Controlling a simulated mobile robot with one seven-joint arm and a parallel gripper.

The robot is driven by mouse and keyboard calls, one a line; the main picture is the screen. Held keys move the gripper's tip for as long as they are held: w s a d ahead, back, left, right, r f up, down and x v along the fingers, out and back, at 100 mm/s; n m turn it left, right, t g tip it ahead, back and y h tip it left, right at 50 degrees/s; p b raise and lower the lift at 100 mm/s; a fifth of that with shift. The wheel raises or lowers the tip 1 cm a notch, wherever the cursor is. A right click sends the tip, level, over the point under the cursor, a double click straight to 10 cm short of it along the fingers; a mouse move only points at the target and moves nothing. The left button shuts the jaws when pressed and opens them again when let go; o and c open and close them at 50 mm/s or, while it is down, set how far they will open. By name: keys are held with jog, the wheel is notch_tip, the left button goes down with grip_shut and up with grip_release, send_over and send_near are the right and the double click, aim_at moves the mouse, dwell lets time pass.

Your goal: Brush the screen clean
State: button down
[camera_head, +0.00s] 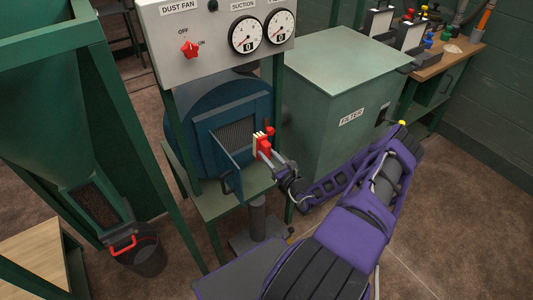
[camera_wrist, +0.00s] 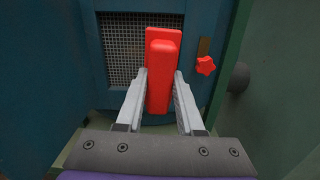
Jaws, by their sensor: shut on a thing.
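The screen (camera_head: 236,134) is a grey wire mesh in a square opening of the blue fan housing (camera_head: 195,112). Its small blue door (camera_head: 226,168) stands open. My gripper (camera_head: 267,154) is shut on a red brush (camera_head: 261,143) with pale bristles, at the right side of the opening. In the wrist view, my gripper (camera_wrist: 160,85) has a finger on each side of the brush's red handle (camera_wrist: 161,80). The brush covers the right part of the screen (camera_wrist: 124,45). Whether the bristles touch the mesh cannot be told.
A red star knob (camera_wrist: 205,66) sits right of the opening. The dust fan panel (camera_head: 215,35) with a red switch (camera_head: 189,48) and two gauges is above. A green filter box (camera_head: 345,100) stands close on the right. A black bucket (camera_head: 140,252) stands at lower left.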

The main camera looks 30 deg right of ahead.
jog(key=shift+w+a+b, duration=0.1)
jog(key=shift+a+b, duration=0.2)
jog(key=shift+a, duration=0.05)
jog(key=a+b, duration=0.4)
jog(key=a, duration=0.3)
jog(key=w+r+b, duration=0.1)
jog(key=w+b, duration=0.1)
jog(key=w, duration=0.4)
jog(key=shift+w+a+b, duration=0.3)
jog(key=shift+a, duration=0.1)
jog(key=shift+w+r, duration=0.1)
jog(key=shift+w, duration=0.95)
jog(key=shift+d, duration=0.1)
